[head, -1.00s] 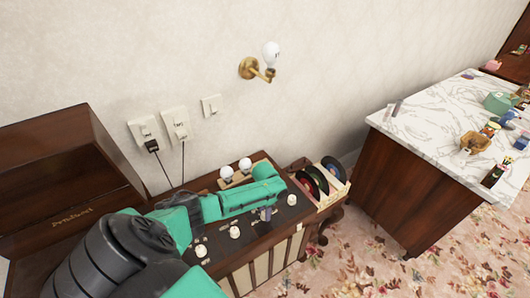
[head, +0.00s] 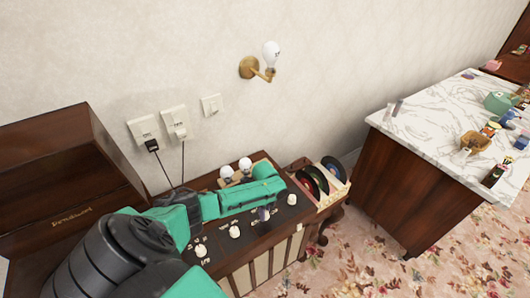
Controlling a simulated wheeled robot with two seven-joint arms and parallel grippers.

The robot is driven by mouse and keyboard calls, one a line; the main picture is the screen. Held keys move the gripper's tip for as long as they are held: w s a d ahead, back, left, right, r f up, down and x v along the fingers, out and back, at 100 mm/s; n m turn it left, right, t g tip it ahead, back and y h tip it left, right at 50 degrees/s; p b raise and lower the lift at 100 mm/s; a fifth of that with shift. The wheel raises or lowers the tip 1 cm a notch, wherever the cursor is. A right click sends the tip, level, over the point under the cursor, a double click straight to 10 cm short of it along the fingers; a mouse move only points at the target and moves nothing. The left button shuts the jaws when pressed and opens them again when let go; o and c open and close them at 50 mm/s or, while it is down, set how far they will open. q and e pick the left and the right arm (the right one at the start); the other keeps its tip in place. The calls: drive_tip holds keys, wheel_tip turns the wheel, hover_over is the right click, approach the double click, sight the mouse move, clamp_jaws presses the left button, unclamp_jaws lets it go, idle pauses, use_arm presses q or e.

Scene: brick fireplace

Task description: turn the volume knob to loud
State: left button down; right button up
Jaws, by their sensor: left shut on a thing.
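The console (head: 277,229) has a dark control panel with a row of white knobs. One knob (head: 201,250) is at the near left, a second knob (head: 234,231) is right of it, and another knob (head: 291,199) is at the right end. My left gripper (head: 265,214) points down at the panel between the second knob and the right-end knob. It is shut on a knob there, which its fingers mostly hide. The panel's lettering is too small to read, so I cannot tell the setting. My right gripper is out of view.
Two white bulbs (head: 236,169) stand behind my left forearm. A record crate (head: 333,192) is right of the panel. Two black cords run from wall outlets (head: 174,122) down behind the console. A marble-topped cabinet (head: 425,122) stands at the right.

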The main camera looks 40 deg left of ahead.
use_arm(q)
drive_tip(key=m, duration=0.6)
drive_tip(key=shift+w+r+b, duration=0.1)
drive_tip(key=shift+w+b, duration=0.05)
drive_tip(key=shift+b, duration=0.25)
drive_tip(key=shift+m, duration=0.4)
drive_tip(key=c, duration=0.5)
unclamp_jaws()
wheel_tip(320, 180, up, 15)
drive_tip(key=shift+f, duration=0.2)
